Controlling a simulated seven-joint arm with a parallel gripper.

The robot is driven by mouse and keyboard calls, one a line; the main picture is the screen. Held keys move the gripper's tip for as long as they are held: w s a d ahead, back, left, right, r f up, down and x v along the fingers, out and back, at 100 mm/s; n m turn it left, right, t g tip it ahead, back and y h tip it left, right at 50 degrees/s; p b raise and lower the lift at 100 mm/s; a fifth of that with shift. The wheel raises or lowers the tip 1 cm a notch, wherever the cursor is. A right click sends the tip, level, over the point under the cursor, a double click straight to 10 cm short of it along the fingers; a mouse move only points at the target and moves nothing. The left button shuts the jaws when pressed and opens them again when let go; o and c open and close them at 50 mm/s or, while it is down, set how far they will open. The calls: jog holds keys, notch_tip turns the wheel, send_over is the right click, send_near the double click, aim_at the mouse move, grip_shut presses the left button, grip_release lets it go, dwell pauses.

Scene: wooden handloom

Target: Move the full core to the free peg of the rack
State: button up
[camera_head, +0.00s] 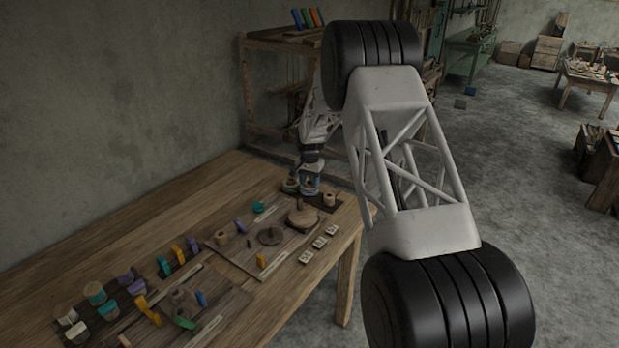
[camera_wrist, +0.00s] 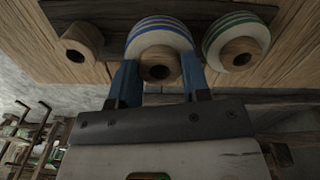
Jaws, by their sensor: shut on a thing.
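My gripper (camera_wrist: 155,80) is shut on a wooden core wound with white and blue-striped thread (camera_wrist: 160,33). Its blue fingers lie on either side of the core. In the head view, my gripper (camera_head: 311,187) is at the far end of the bench, over a dark board. In the wrist view, a bare wooden core (camera_wrist: 82,42) is on the left, and a core with white and green-striped thread (camera_wrist: 238,35) is on the right. They flank the held core along the dark rack board (camera_wrist: 90,14). I cannot make out a free peg, or whether the held core is clear of the board.
The wooden bench (camera_head: 195,200) carries several coloured spools, small blocks and flat boards nearer the front. A round wooden disc (camera_head: 302,217) lies close to my gripper. My large arm link hides much of the middle. A wooden loom frame (camera_head: 265,90) stands behind the bench.

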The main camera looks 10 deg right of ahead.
jog(key=shift+f, duration=0.25)
jog(key=shift+f, duration=0.7)
dwell(1.5)
jog(key=o, duration=1.2)
jog(key=shift+o, duration=0.2)
jog(key=shift+r, duration=0.15)
jog(key=shift+r, duration=3.35)
